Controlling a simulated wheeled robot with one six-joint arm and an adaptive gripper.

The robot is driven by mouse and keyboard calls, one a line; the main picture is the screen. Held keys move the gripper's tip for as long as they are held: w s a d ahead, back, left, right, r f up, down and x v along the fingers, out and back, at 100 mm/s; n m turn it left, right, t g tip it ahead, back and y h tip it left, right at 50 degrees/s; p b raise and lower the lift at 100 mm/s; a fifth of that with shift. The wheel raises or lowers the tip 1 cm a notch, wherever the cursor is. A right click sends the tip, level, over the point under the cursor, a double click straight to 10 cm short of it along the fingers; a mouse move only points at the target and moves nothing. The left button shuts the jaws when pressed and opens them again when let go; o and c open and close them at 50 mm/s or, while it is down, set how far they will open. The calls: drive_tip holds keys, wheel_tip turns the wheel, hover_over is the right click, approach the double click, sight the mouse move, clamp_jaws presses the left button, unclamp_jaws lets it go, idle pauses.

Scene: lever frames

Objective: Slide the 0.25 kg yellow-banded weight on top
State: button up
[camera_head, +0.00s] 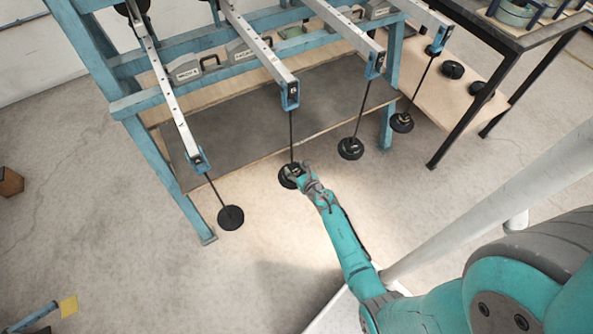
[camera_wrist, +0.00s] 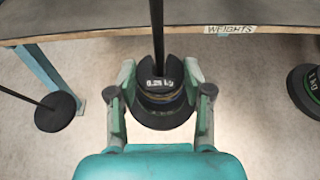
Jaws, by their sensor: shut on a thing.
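The 0.25 kg weight (camera_wrist: 154,82) is a small dark slotted disc with its label facing up in the wrist view. My gripper (camera_wrist: 160,76) is shut on it, one finger at each side; my gripper also shows in the head view (camera_head: 297,172). The weight sits around the rod (camera_wrist: 158,30) of the hanger below the beam marked B (camera_head: 291,92). A wider dark disc (camera_wrist: 163,120) lies beneath it, with thin yellowish and blue edges between. I cannot tell whether the held weight rests on the stack or is slightly above it.
Other hangers carry dark discs: one at the left (camera_head: 230,217), two at the right (camera_head: 351,148) (camera_head: 402,122). A blue frame (camera_head: 160,165) with a dark shelf stands behind. A side table (camera_head: 535,38) is at the upper right. The floor in front is clear.

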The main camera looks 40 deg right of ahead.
drive_tip(key=shift+w+d, duration=0.25)
drive_tip(key=shift+w, duration=0.4)
idle(0.7)
drive_tip(key=shift+f, duration=0.4)
idle(0.6)
drive_tip(key=o, duration=1.2)
drive_tip(key=shift+o, duration=0.2)
drive_tip(key=shift+s+a, duration=0.1)
drive_tip(key=shift+s, duration=0.05)
drive_tip(key=shift+v, duration=3.4)
